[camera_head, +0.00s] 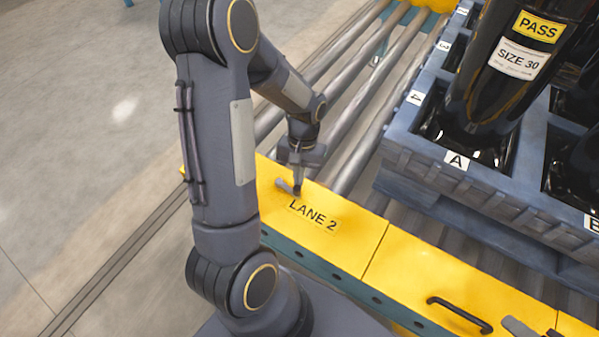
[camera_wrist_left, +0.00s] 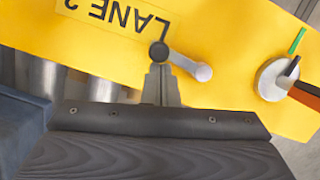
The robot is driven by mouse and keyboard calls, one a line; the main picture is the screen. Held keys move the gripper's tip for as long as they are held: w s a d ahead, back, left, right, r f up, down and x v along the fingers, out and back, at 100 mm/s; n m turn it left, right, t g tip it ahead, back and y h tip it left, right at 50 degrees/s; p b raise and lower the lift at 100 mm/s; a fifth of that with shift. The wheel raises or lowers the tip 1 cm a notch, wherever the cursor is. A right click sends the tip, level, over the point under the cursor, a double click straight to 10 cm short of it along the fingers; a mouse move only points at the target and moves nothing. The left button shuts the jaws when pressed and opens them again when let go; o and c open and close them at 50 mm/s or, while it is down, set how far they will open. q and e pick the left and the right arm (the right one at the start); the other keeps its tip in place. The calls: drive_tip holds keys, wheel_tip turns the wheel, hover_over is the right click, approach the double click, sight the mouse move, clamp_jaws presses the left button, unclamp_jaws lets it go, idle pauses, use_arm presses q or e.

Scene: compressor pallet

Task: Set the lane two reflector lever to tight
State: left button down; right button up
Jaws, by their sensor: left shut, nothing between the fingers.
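The lane two lever (camera_head: 284,186) is a short grey bar on the yellow panel beside the LANE 2 label (camera_head: 312,215). In the left wrist view the lever (camera_wrist_left: 190,66) runs from a rounded grey end to a dark round knob (camera_wrist_left: 158,51). My left gripper (camera_head: 297,184) points down at the knob, shut and empty. In the left wrist view its fingertips (camera_wrist_left: 160,72) are right at the knob; I cannot tell whether they touch it. A round grey dial (camera_wrist_left: 268,82) with a black pointer and green and orange marks lies at right. My right gripper is out of view.
A blue pallet crate (camera_head: 427,165) holding black cylinders (camera_head: 500,80) stands on rollers (camera_head: 355,150) at right. A black handle (camera_head: 460,315) and another grey lever (camera_head: 518,327) are on the yellow panel at lower right. The floor at left is clear.

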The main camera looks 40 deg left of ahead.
sight(292, 198)
use_arm(q)
drive_tip(key=m, duration=0.1)
drive_tip(key=s+m, duration=0.1)
drive_tip(key=m+p, duration=0.1)
drive_tip(key=shift+s+d+r+y, duration=0.1)
drive_tip(key=shift+s+d+y, duration=0.2)
drive_tip(key=shift+y, duration=0.1)
drive_tip(key=s+m, duration=0.1)
drive_tip(key=m, duration=0.3)
drive_tip(key=shift+s+a+y, duration=0.1)
drive_tip(key=shift+s+y, duration=0.3)
drive_tip(key=s+m, duration=0.1)
drive_tip(key=m, duration=0.1)
drive_tip(key=s+a+m+y, duration=0.1)
drive_tip(key=m, duration=0.2)
drive_tip(key=shift+s, duration=0.15)
drive_tip(key=shift+s+a+m+t+y, duration=0.15)
drive_tip(key=shift+s+a+m+t, duration=0.05)
drive_tip(key=shift+m, duration=0.4)
drive_tip(key=shift+s+a+m+t+y, duration=0.15)
drive_tip(key=shift+s+a+m+t, duration=0.05)
drive_tip(key=shift+m, duration=0.4)
drive_tip(key=shift+s+a, duration=0.2)
drive_tip(key=shift+a, duration=0.15)
drive_tip(key=p+v, duration=0.3)
drive_tip(key=v, duration=0.4)
drive_tip(key=shift+r, duration=0.3)
